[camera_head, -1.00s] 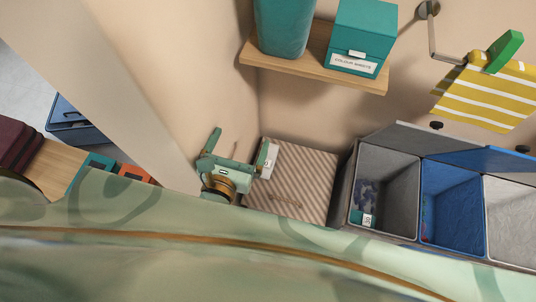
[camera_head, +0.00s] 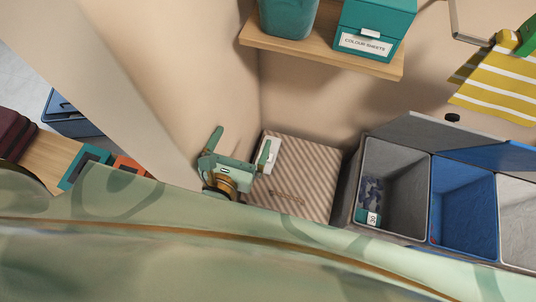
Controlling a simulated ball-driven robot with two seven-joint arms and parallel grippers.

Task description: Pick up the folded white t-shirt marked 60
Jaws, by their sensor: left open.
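A small white item (camera_head: 274,157), perhaps the folded white t-shirt, lies at the back left of a striped box top (camera_head: 310,170). No 60 can be read on it, and one finger of my left gripper covers part of it. My left gripper (camera_head: 240,145) is green and open, with its fingers wide apart. Its right finger is over or beside the white item; I cannot tell whether they touch. Nothing shows between the fingers. My right gripper is not in view.
A grey bin (camera_head: 408,165) right of the box holds dark cloth with a teal tag (camera_head: 374,218) reading 30. A blue bin (camera_head: 465,210) adjoins it. Above, a wooden shelf (camera_head: 300,55) carries a teal box (camera_head: 385,20). A wall (camera_head: 185,60) stands close behind my left gripper.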

